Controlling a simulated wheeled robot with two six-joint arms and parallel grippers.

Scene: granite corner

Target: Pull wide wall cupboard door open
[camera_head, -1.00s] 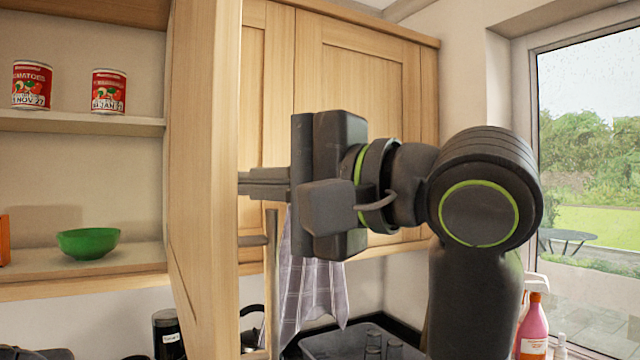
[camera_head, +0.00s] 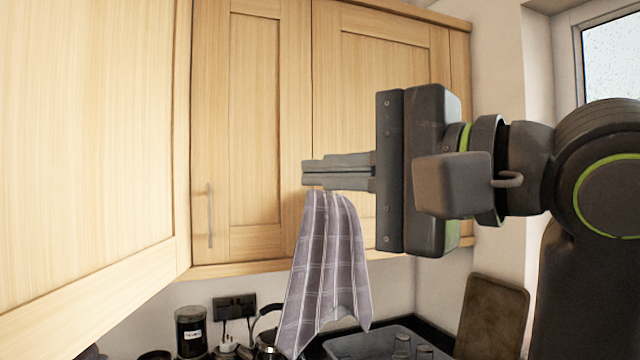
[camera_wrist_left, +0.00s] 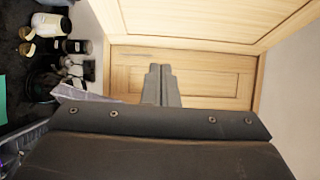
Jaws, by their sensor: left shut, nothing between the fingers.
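The wide wall cupboard door (camera_head: 90,150) is pale wood and fills the left of the head view. It stands at an angle to the neighbouring doors, its bottom edge coming nearer toward the left. Its handle is not in view. My left gripper (camera_head: 305,172) is shut and empty, to the right of this door and apart from it, in front of the neighbouring cupboard. In the left wrist view the shut fingers (camera_wrist_left: 160,72) point at a wooden panelled door (camera_wrist_left: 215,85). My right gripper is not in view.
A narrow cupboard door (camera_head: 255,120) with a bar handle (camera_head: 210,215) adjoins the wide door. A checked cloth (camera_head: 325,265) hangs below my fingers. A black-lidded jar (camera_head: 190,332), a grey basin (camera_head: 375,340) and a brown board (camera_head: 492,318) are below.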

